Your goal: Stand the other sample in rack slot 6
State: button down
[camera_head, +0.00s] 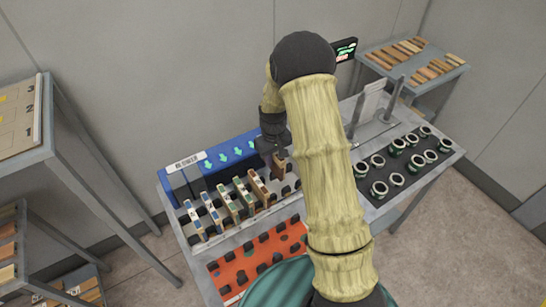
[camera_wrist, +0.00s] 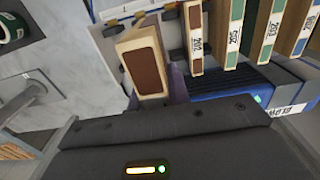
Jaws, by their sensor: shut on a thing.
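My gripper (camera_head: 277,152) is shut on a wooden sample (camera_head: 280,167) with a dark brown face. In the wrist view the held sample (camera_wrist: 146,68) is in front of the gripper and slightly tilted compared with the row beside it. It is over the right part of the rack (camera_head: 222,236). Whether its lower end is inside a slot cannot be told. Several other samples stand in the rack, among them a brown-faced one (camera_head: 259,187) just left of the held one, also in the wrist view (camera_wrist: 194,38), and green- and blue-faced ones further left.
A blue unit (camera_head: 222,157) with light arrows runs behind the rack. An orange tray (camera_head: 262,262) with dark slots lies in front. A dark mat (camera_head: 386,194) with several ringed cups is to the right. Shelves stand at left and back right.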

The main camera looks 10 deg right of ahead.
notch_tip(320, 180, down, 7)
jog(key=b, duration=0.4)
jog(key=shift+f+b, duration=0.1)
jog(key=shift+b, duration=0.2)
dwell(0.6)
jog(key=shift+f, duration=0.35)
jog(key=shift+f+b, duration=0.1)
jog(key=shift+b, duration=0.2)
jog(key=shift+f+b, duration=0.7)
jog(key=shift+f, duration=0.3)
jog(key=shift+f, duration=0.1)
jog(key=shift+f+b, duration=0.95)
jog(key=shift+f, duration=0.3)
